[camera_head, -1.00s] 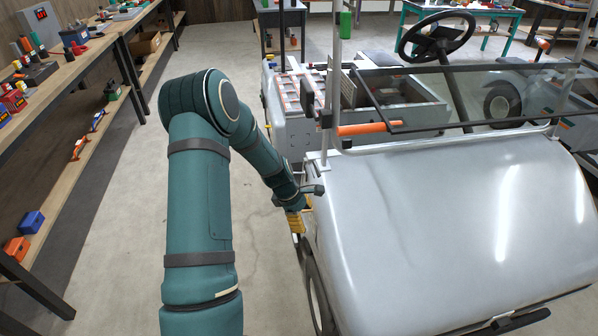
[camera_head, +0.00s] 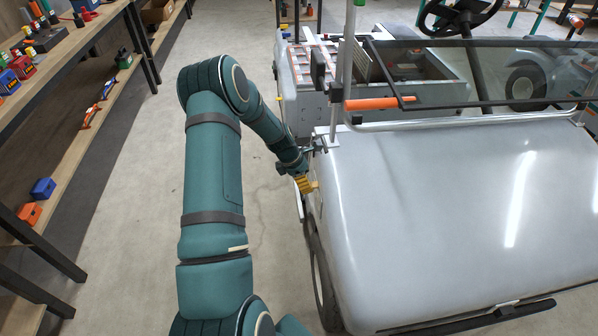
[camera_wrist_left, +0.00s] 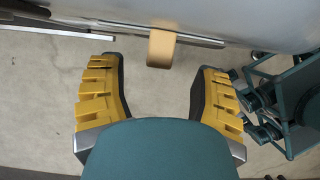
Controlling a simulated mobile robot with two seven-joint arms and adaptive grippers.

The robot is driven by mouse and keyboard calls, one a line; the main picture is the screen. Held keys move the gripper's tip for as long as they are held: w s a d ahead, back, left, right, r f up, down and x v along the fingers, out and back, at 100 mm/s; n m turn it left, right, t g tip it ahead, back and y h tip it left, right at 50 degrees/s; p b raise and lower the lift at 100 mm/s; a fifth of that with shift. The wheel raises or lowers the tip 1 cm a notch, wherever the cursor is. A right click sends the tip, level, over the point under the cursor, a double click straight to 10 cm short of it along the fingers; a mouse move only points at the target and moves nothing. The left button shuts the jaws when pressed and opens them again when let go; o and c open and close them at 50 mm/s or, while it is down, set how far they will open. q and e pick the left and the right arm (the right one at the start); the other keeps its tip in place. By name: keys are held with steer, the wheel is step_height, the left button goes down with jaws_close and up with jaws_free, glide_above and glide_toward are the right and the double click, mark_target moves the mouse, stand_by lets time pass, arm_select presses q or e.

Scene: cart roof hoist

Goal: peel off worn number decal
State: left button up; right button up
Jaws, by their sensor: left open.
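The cart (camera_head: 440,200) has a smooth light grey front body, and its side edge also shows along the top of the left wrist view (camera_wrist_left: 240,20). A tan curled strip (camera_wrist_left: 162,47), which looks like the decal's loose end, hangs from the cart's lower edge. I cannot read a number on it. My left gripper (camera_head: 305,184) is beside the cart's near left side, above the front wheel. In the left wrist view its yellow fingers (camera_wrist_left: 157,95) are wide apart and empty, with the strip ahead of and between them. My right gripper is out of view.
A wooden workbench (camera_head: 75,45) with tools and a lower shelf (camera_head: 75,150) stand on the left. Bare floor (camera_head: 120,230) lies between shelf and cart. A windscreen frame (camera_head: 480,105) and an orange-handled bar (camera_head: 378,104) are above the cart body. The front wheel (camera_head: 322,280) is below my gripper.

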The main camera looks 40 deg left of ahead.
mark_target(315, 184)
arm_select(q)
steer(key=shift+b+x, duration=0.3)
steer(key=shift+x, duration=1.7)
jaws_close()
